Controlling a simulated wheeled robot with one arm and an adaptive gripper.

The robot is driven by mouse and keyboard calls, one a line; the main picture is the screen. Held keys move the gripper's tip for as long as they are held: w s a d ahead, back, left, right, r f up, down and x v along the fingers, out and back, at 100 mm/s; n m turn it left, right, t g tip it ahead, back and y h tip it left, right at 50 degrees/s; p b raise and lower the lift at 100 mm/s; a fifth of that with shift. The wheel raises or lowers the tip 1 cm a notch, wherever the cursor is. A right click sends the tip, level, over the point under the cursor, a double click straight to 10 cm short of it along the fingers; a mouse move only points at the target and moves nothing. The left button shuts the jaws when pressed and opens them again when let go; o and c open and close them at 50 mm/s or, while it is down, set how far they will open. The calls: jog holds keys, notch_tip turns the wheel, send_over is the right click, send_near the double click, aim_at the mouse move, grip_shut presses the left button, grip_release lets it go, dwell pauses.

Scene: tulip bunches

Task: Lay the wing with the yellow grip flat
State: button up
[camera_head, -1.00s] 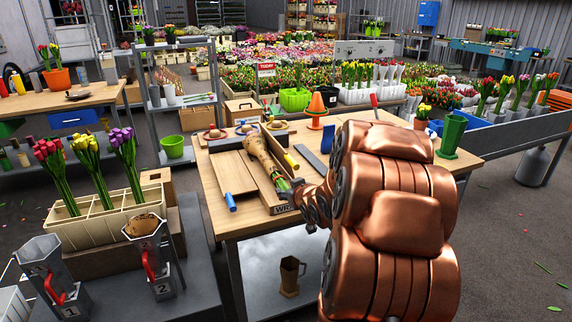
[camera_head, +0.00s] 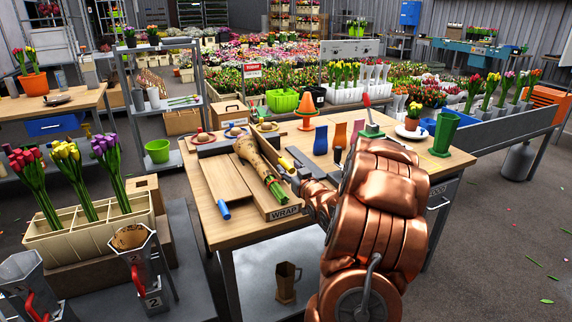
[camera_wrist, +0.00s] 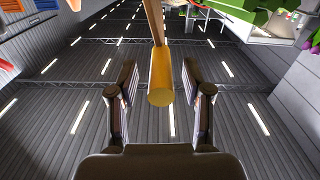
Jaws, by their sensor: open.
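The wing with the yellow grip shows as a narrow wooden strip (camera_head: 270,147) at the right of the wrap stand, seen nearly edge-on; its exact tilt is hard to tell. Its yellow grip (camera_head: 286,164) points toward me. In the wrist view the yellow grip (camera_wrist: 161,82) lies between the two open fingers of my gripper (camera_wrist: 160,100), with gaps on both sides. In the head view my gripper (camera_head: 294,181) is just in front of the grip, partly hidden by my arm. A paper-wrapped tulip bunch (camera_head: 255,160) lies on the middle of the stand.
The other wing (camera_head: 226,180), with a blue grip (camera_head: 223,210), lies flat at the left. The stand carries a WRAP label (camera_head: 285,212).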

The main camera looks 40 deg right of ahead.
jog(key=shift+x, duration=1.4)
jog(key=shift+c, duration=0.3)
grip_shut()
